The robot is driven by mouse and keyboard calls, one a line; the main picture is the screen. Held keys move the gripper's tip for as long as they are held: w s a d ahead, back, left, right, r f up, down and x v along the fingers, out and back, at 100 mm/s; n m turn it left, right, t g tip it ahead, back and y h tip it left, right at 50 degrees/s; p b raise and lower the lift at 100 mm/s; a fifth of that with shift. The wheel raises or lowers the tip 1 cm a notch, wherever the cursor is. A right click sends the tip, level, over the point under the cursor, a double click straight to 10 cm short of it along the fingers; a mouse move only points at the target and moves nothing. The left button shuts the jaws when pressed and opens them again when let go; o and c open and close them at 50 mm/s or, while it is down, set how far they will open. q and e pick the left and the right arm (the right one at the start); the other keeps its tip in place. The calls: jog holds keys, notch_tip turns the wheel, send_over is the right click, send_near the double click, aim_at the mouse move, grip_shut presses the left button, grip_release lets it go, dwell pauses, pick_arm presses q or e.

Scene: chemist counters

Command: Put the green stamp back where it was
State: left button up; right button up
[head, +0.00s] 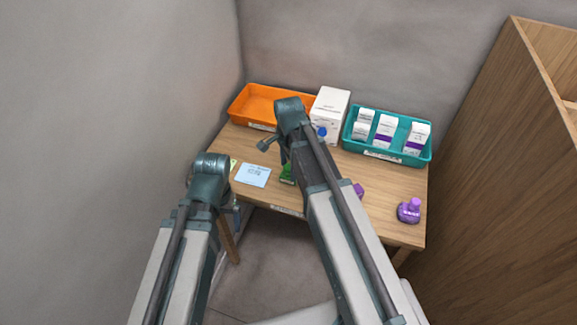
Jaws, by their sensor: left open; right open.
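The green stamp (287,174) stands on the wooden counter, just right of a pale blue note. It is partly hidden behind my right arm. My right gripper (275,149) is open above and beside the stamp; its fingers are partly hidden, and I cannot tell whether they touch the stamp. My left gripper (233,210) is open and low at the counter's front left edge, away from the stamp.
A purple stamp (409,211) stands at the right; another purple item (358,190) is partly hidden by my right arm. The pale blue note (253,175) lies at left. An orange tray (245,108), white box (331,105) and teal tray (422,159) with small boxes line the back.

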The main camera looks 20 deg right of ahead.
aim_at(288, 166)
notch_tip(288, 166, up, 12)
jog(key=p, duration=1.2)
jog(key=s+a+n, duration=0.5)
jog(key=s+n, duration=0.2)
jog(key=n, duration=0.2)
jog(key=s+a+n+h, duration=0.1)
jog(key=s+a+n, duration=0.4)
jog(key=n, duration=0.5)
jog(key=shift+s+a+n, duration=0.25)
jog(key=shift+s+n, duration=0.05)
jog(key=shift+s, duration=0.85)
jog(key=shift+r, duration=0.1)
jog(key=shift+f+b, duration=0.8)
jog(key=shift+b, duration=0.1)
